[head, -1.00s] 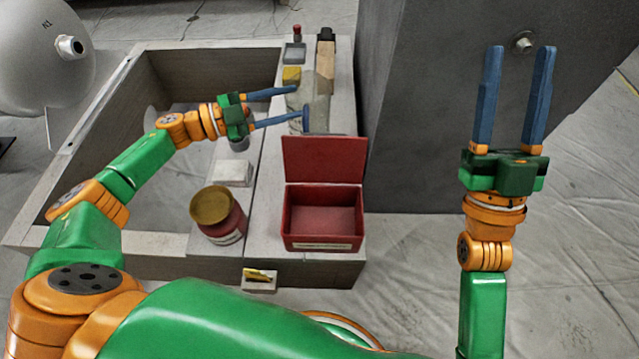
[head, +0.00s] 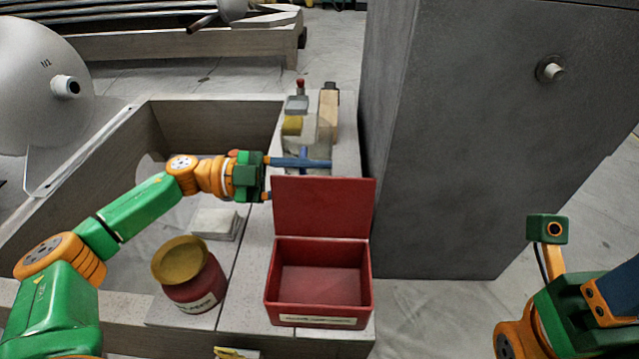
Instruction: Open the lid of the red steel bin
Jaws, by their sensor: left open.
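The red steel bin (head: 318,312) stands on the grey ledge, with its hollow inside showing and empty. Its lid (head: 322,207) stands upright along the bin's back edge, open. My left gripper (head: 290,180) is open and empty, just behind and left of the lid. One blue finger reaches right behind the lid's top edge; the other is mostly hidden by the lid. I cannot tell whether they touch it. Part of my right gripper (head: 612,292) shows at the lower right edge, its fingertips out of frame.
A red tin with a yellow-brown lid (head: 188,277) stands left of the bin. A white block (head: 215,223) lies behind the tin. A large grey block (head: 450,150) rises to the right.

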